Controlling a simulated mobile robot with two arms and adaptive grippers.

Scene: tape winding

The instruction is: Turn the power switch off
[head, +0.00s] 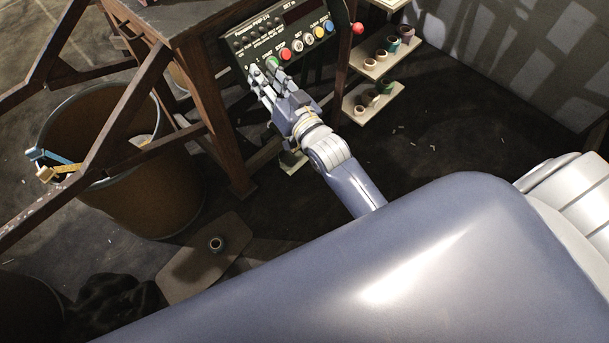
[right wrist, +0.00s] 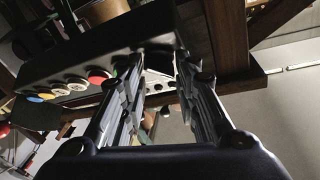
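The dark control panel (head: 262,35) is mounted on the wooden bench, with a row of coloured buttons along its lower edge. A red button (head: 286,54) is near my right gripper (head: 262,72), which is at the panel's lower left corner. In the right wrist view, the two fingers (right wrist: 159,68) are apart with nothing gripped between them. They point at the end of the panel (right wrist: 120,40), where its face is dark. The power switch is not clearly visible; the fingers cover that corner. I cannot tell whether they touch the panel. My left gripper is not in view.
A red knob (head: 357,28) sticks out right of the panel. A large brown bin (head: 150,205) stands at left, behind wooden beams (head: 125,105). Open dark floor (head: 440,125) lies right of my arm.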

